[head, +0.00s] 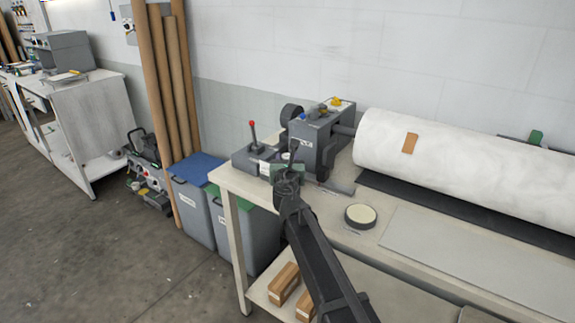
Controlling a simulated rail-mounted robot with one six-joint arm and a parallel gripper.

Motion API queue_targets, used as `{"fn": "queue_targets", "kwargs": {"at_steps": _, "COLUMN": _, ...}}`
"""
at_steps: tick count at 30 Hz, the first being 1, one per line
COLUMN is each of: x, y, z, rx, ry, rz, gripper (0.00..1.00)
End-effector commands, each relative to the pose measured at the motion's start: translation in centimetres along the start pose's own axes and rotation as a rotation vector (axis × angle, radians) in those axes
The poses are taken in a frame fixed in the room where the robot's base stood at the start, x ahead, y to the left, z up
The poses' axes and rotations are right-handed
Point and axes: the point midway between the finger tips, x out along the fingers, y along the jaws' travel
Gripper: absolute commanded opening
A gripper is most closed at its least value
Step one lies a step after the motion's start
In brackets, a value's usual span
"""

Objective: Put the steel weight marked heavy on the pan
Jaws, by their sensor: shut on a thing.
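My gripper (289,167) is at the left end of the bench, in front of the grey press. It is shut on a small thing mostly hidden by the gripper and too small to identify. I cannot tell whether it is the steel weight marked heavy, and no such marking can be read. A small pale piece and a dark green part show around the fingers. I cannot pick out the pan with certainty.
The grey press (318,135) holds a large white roll (470,165). A red-knobbed lever (252,127) stands left of my gripper. A round dark-rimmed disc (360,216) lies on the bench (330,212). Grey bins (193,210) stand below left.

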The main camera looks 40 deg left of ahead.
Motion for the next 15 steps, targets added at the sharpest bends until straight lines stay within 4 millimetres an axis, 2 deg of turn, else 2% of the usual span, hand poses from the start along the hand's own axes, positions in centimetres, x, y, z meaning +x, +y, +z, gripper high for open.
{"fn": "queue_targets", "kwargs": {"at_steps": 2, "x": 0.01, "y": 0.00, "z": -0.31, "rx": 0.000, "ry": 0.000, "rz": 0.000, "gripper": 0.00}}
{"fn": "queue_targets", "kwargs": {"at_steps": 3, "x": 0.00, "y": 0.00, "z": -0.35, "rx": 0.000, "ry": 0.000, "rz": 0.000, "gripper": 0.43}}
{"fn": "queue_targets", "kwargs": {"at_steps": 7, "x": 0.00, "y": 0.00, "z": -0.23, "rx": 0.000, "ry": 0.000, "rz": 0.000, "gripper": 0.63}}
{"fn": "queue_targets", "kwargs": {"at_steps": 8, "x": 0.01, "y": 0.00, "z": -0.23, "rx": 0.000, "ry": 0.000, "rz": 0.000, "gripper": 0.67}}
{"fn": "queue_targets", "kwargs": {"at_steps": 15, "x": 0.00, "y": 0.00, "z": -0.19, "rx": 0.000, "ry": 0.000, "rz": 0.000, "gripper": 0.67}}
